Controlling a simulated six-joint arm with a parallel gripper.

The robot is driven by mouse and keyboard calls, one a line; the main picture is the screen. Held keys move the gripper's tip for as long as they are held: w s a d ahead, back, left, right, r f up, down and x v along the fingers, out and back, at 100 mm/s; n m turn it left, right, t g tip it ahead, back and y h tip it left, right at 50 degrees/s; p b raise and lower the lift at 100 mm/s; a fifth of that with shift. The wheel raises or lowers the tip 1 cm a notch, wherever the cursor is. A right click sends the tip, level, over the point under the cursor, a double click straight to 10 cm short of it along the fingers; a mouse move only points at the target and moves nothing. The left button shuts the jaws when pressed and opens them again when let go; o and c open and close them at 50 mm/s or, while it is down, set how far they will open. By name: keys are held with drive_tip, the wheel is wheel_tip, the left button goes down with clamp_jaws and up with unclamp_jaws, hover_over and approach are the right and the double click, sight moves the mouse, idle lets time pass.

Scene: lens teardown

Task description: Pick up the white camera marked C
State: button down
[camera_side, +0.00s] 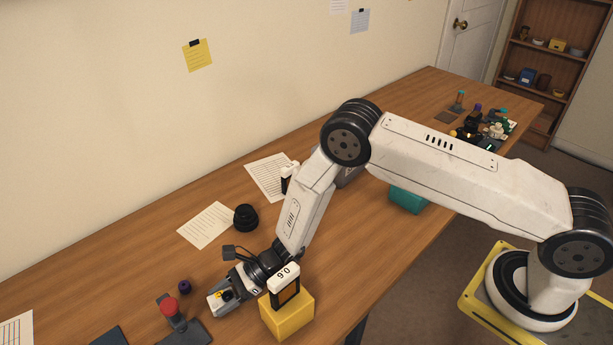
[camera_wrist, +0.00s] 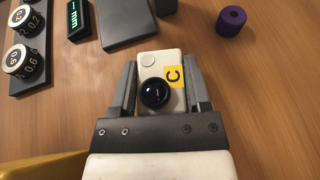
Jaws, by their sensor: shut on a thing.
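The white camera marked C (camera_wrist: 163,66) shows in the wrist view between the two grey fingers of my gripper (camera_wrist: 162,84). It has a black round lens and a yellow label with a black C. The fingers touch both its sides, so my gripper is shut on it.
A red-topped device (camera_side: 171,310) and a small purple cylinder (camera_side: 184,287) are to the left. A black lens (camera_side: 246,217) and paper sheets (camera_side: 206,225) lie farther back. Bare wood lies between them.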

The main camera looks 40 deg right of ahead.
sight(222, 298)
drive_tip(key=shift+r, duration=0.15)
drive_tip(key=shift+r, duration=4.85)
